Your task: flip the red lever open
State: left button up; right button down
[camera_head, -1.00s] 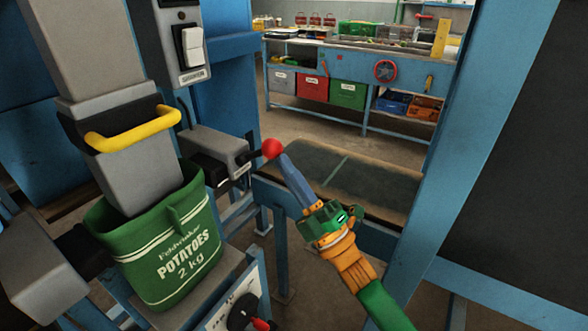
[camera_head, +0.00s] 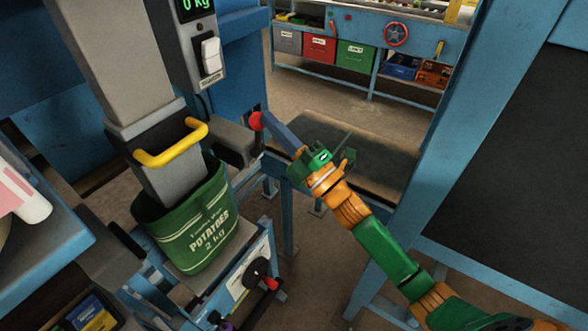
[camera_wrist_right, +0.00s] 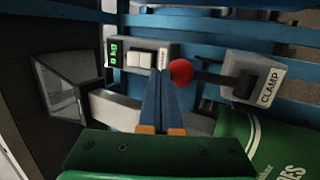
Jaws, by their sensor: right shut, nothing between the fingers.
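The red lever is a dark arm with a round red knob (camera_head: 256,121), on the grey clamp box (camera_head: 228,142) beside the sack spout. In the right wrist view the red knob (camera_wrist_right: 181,72) is at the tip of my fingers, and its dark arm runs right to the box marked CLAMP (camera_wrist_right: 258,80). My right gripper (camera_head: 270,123) is shut and empty, its blue fingers together right beside the knob. Whether they touch it I cannot tell. My left gripper is not in view.
A green potato sack (camera_head: 190,222) hangs around the grey spout under a yellow handle (camera_head: 171,144). A scale display (camera_head: 195,6) reads 0 kg above a white switch (camera_head: 210,55). A blue post (camera_head: 440,150) stands at the right.

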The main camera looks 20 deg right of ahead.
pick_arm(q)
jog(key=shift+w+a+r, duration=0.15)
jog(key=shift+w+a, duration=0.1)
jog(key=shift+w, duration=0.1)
pick_arm(e)
jog(key=shift+x, duration=0.95)
jog(key=shift+a, duration=0.2)
